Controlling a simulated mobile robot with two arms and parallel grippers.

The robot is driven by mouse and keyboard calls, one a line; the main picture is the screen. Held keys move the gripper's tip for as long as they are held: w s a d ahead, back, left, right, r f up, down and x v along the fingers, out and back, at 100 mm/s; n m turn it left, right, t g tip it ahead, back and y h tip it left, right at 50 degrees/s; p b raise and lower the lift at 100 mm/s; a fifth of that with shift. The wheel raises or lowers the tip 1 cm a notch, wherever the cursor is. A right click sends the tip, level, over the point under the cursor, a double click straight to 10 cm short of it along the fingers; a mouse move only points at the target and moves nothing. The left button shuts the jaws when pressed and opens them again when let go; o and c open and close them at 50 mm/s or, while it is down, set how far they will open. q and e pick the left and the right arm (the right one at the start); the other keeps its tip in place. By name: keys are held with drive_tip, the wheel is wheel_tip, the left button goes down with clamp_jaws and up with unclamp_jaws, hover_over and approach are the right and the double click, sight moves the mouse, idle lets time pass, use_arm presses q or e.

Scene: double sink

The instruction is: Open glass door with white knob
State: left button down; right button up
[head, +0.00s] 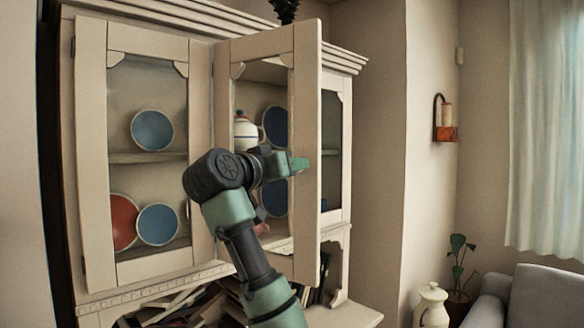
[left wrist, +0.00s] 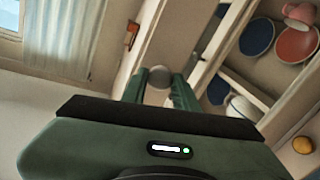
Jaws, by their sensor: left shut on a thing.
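The glass door (head: 306,90) in the middle of the cream cabinet stands swung outward, its right edge away from the cabinet front. My left gripper (head: 298,165) is at the right edge of this door, about mid-height, shut on the white knob. The knob is hidden behind the gripper in the head view. In the left wrist view, the round white knob (left wrist: 160,77) sits between the two green fingers of my left gripper (left wrist: 160,88). My right gripper is not in view.
Another glass door (head: 91,150) is at the left. Blue bowls (head: 152,130), a red plate (head: 123,222) and a white lidded pot (head: 245,131) stand on the shelves. Books lie below. A white jug (head: 431,304), a plant (head: 459,262) and a grey sofa (head: 535,297) stand at the right.

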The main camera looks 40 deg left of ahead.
use_arm(q)
drive_tip(key=c, duration=1.4)
unclamp_jaws()
drive_tip(key=shift+f, duration=0.1)
drive_tip(key=o, duration=0.3)
drive_tip(key=shift+w, duration=0.2)
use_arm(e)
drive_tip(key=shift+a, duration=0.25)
use_arm(q)
drive_tip(key=s+b, duration=0.1)
drive_tip(key=s, duration=0.1)
drive_tip(key=s+b, duration=0.1)
drive_tip(key=s, duration=0.2)
drive_tip(key=s+d+b, duration=0.1)
drive_tip(key=s, duration=0.1)
drive_tip(key=shift+s, duration=0.4)
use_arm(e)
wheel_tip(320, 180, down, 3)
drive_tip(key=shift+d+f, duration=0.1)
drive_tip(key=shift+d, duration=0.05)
